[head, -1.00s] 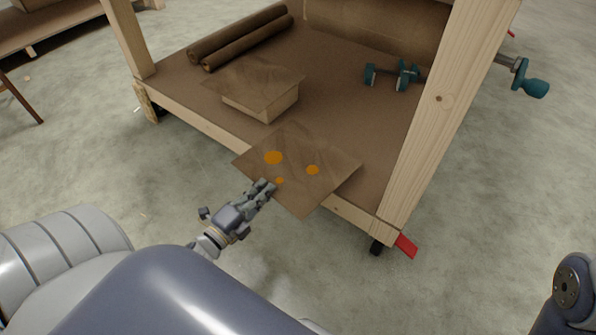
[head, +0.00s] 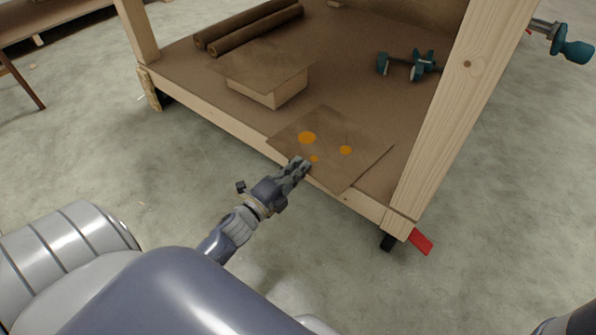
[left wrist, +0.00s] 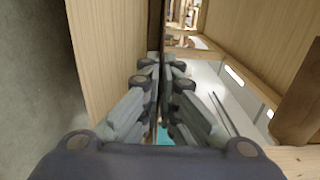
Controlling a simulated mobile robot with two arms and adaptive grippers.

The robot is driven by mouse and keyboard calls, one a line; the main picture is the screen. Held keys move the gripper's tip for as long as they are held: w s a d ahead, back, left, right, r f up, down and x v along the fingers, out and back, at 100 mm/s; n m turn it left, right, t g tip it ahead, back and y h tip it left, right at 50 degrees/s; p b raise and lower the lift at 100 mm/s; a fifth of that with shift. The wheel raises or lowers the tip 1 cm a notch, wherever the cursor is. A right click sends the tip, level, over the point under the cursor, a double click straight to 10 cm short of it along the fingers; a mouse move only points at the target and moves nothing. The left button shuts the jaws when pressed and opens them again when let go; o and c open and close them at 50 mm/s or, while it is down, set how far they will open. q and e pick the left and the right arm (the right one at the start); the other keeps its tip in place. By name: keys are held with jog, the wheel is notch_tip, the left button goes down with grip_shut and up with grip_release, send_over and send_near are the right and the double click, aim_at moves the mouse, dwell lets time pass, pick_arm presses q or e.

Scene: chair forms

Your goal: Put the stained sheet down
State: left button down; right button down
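The stained sheet (head: 340,172), a thin brown square with orange spots, is over the front of the workbench's lower shelf (head: 222,113). My left gripper (head: 303,165) is shut on its near edge. I cannot tell whether the sheet rests on the shelf or hovers just above it. In the left wrist view the sheet shows edge-on as a thin dark strip (left wrist: 155,25) between the fingers (left wrist: 160,75). My right gripper is out of view.
A pale block (head: 270,92) with a plain brown sheet (head: 265,60) on top stands on the shelf to the left. Brown rolls (head: 255,27) lie behind it. A teal clamp (head: 410,66) lies at the back right. A wooden leg (head: 455,110) rises on the right.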

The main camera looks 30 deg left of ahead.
pick_arm(q)
jog(key=shift+f, duration=0.1)
jog(key=c, duration=1.8)
grip_release()
